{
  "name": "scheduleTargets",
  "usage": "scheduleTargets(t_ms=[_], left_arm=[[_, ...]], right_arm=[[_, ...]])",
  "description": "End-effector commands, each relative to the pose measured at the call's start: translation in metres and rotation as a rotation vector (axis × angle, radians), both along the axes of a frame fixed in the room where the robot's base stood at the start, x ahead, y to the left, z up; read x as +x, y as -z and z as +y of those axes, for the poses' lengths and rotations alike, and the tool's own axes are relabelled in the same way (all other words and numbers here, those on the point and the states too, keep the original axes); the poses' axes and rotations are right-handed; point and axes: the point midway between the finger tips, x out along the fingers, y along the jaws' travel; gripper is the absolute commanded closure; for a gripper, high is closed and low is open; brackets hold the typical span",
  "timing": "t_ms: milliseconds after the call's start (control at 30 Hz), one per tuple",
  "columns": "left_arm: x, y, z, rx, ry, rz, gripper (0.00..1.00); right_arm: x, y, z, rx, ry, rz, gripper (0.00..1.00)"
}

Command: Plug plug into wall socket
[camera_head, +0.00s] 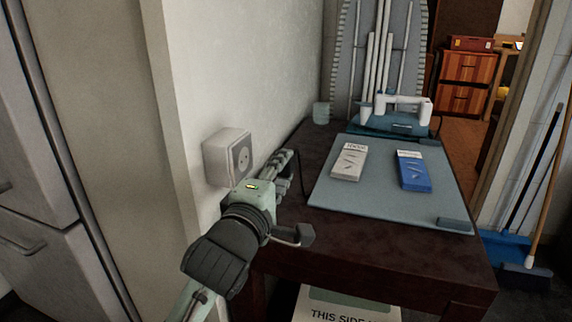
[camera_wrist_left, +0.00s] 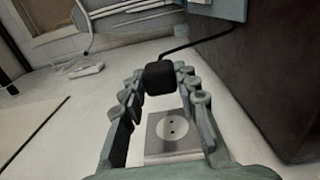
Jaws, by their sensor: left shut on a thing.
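The wall socket (camera_head: 238,158) is a white box with a round two-hole face, fixed to the pale wall. The plug's dark cable (camera_wrist_left: 198,44) runs up and right. The plug is not clear in the head view, where the fingers hide it. My right gripper is not in view.
A dark table (camera_head: 400,257) stands right of my left gripper. A grey mat (camera_head: 391,205) on it carries a grey box (camera_head: 349,163) and a blue box (camera_head: 413,171). An iron (camera_head: 397,115) and a glass (camera_head: 321,113) stand behind. A fridge (camera_head: 40,190) is at the left.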

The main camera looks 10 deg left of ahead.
Motion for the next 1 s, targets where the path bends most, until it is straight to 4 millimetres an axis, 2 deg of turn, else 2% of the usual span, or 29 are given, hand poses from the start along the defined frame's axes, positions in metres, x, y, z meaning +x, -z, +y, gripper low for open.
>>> scheduleTargets(t_ms=[333, 800, 1000], left_arm=[[0.001, 0.000, 0.005, 0.003, -0.001, -0.001, 0.99], [0.009, 0.001, 0.045, 0.005, -0.001, 0.001, 0.99], [0.011, 0.000, 0.055, 0.003, 0.000, 0.000, 0.99]], right_arm=[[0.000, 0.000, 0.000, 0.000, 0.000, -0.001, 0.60], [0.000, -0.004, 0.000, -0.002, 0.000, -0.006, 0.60], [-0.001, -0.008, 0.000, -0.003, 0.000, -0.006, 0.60]])
